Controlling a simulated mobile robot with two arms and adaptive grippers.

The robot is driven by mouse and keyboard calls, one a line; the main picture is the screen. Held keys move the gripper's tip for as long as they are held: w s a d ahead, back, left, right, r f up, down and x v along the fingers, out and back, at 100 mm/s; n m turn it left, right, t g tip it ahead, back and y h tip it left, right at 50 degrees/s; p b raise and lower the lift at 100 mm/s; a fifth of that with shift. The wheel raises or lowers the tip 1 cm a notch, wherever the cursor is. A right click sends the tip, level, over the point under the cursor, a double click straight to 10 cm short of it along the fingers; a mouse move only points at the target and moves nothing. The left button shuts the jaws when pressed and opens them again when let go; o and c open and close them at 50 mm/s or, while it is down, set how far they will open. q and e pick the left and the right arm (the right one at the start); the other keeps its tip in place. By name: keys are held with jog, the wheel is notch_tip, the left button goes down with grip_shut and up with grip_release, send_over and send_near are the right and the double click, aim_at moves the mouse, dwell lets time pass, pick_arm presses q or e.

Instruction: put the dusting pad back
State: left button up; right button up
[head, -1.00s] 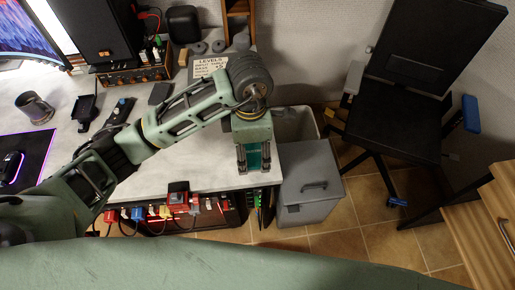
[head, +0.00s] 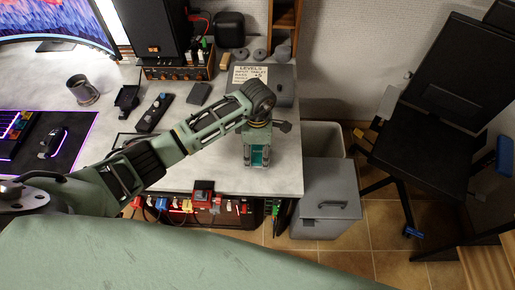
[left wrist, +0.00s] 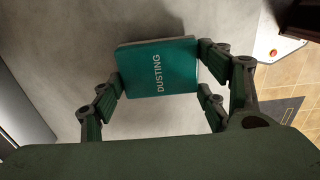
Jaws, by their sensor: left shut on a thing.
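The dusting pad is a teal block (left wrist: 158,68) with "DUSTING" in white on its face; a sliver of teal (head: 257,157) shows in the head view. My left gripper (head: 257,160) is shut on it, fingers at opposite sides in the left wrist view (left wrist: 160,90). It points down over the pale desk top (head: 200,178), near the front right corner. I cannot tell whether the pad touches the desk. My right gripper is not in view.
A white "LEVELS" card (head: 250,73) and a grey flat object (head: 281,88) lie behind the gripper. A grey lidded bin (head: 325,210) stands right of the desk, before an office chair (head: 430,130). Red and blue plugs line the desk's front edge.

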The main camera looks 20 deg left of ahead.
pick_arm(q)
jog(key=shift+f, duration=0.3)
jog(key=shift+f, duration=0.2)
jog(key=o, duration=1)
jog(key=shift+r, duration=0.1)
